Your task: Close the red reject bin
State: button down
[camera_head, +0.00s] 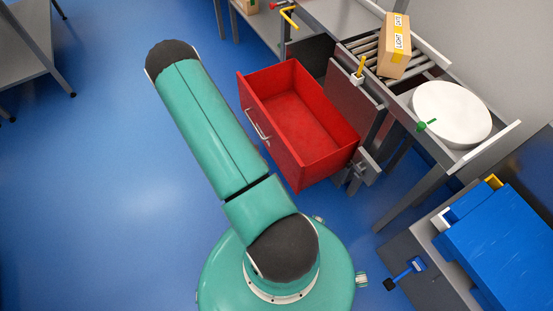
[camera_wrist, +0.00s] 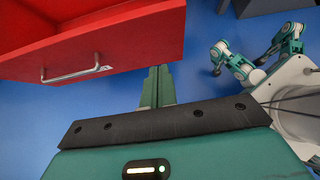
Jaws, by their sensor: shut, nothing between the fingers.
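The red reject bin (camera_head: 305,120) is a drawer pulled well out from under the workbench, and its inside is empty. Its front panel carries a silver handle (camera_head: 258,125) and faces left toward the open floor. In the wrist view the red front panel (camera_wrist: 130,40) fills the upper left, with the handle (camera_wrist: 75,74) along its lower part. My gripper (camera_wrist: 158,72) is shut and empty. Its fingertips end near the lower edge of the panel, right of the handle; I cannot tell whether they touch. In the head view my gripper is not visible; my arm stretches left of the bin.
The bench above holds a roller track with a LIGHT-labelled carton (camera_head: 395,45) and a round white disc (camera_head: 452,112). A grey table (camera_head: 25,55) is upper left. The blue floor left of the bin is clear.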

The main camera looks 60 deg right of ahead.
send_near(293, 160)
notch_tip(293, 160, down, 4)
jog(key=s+d, duration=0.2)
jog(key=shift+d, duration=0.35)
jog(key=shift+s+d, duration=0.15)
jog(key=shift+d, duration=0.2)
